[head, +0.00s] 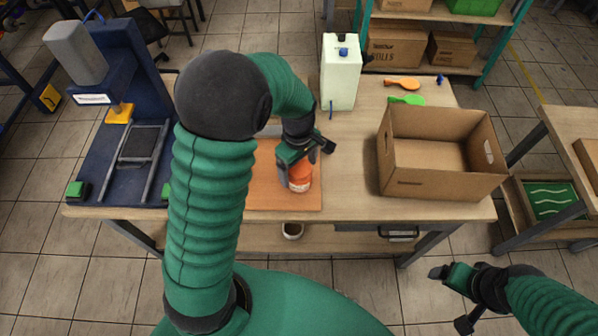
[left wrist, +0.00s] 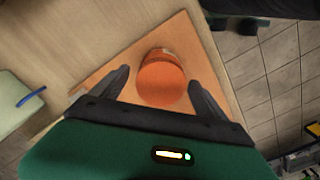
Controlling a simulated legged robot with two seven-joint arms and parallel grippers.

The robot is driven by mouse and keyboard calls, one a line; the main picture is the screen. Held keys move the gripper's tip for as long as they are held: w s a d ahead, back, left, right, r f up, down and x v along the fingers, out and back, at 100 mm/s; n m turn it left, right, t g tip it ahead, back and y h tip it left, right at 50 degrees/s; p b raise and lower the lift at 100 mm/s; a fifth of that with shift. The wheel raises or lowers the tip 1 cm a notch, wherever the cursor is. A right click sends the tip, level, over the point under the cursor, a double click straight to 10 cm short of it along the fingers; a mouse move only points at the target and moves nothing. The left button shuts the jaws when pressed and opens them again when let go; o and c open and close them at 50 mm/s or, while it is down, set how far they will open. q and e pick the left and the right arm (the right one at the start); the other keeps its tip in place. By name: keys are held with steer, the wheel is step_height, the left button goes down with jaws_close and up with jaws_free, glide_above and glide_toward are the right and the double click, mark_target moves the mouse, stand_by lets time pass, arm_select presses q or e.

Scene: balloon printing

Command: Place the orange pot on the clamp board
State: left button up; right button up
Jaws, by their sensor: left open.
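The orange pot (head: 300,180) stands on an orange-brown mat (head: 262,196) near the table's front edge. In the left wrist view the pot (left wrist: 162,80) shows between my two spread fingers, with a gap on each side. My left gripper (head: 304,164) is open just over the pot and partly hides it in the head view. A dark flat board (head: 140,143) lies between the rails of the blue press at the left; it may be the clamp board. My right gripper (head: 451,298) is open and empty, off the table at the lower right.
A white container (head: 341,72) stands behind the mat. An open cardboard box (head: 440,188) stands at the right. Orange (head: 402,82) and green (head: 407,99) balloon-like pieces lie at the back. The tabletop between mat and box is clear. My left arm hides part of the table.

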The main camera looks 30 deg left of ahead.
arm_select(q)
step_height(320, 180, up, 8)
steer(key=shift+r+p, duration=0.1)
steer(key=shift+p, duration=0.3)
steer(key=shift+r, duration=0.2)
steer(key=s+d+f+m+t, duration=0.2)
steer(key=s+d+m, duration=0.4)
steer(key=m, duration=0.9)
steer(key=s+f, duration=0.1)
steer(key=s, duration=0.2)
steer(key=shift+d+f+t, duration=0.15)
steer(key=shift+f+t, duration=0.15)
steer(key=shift+f, duration=0.1)
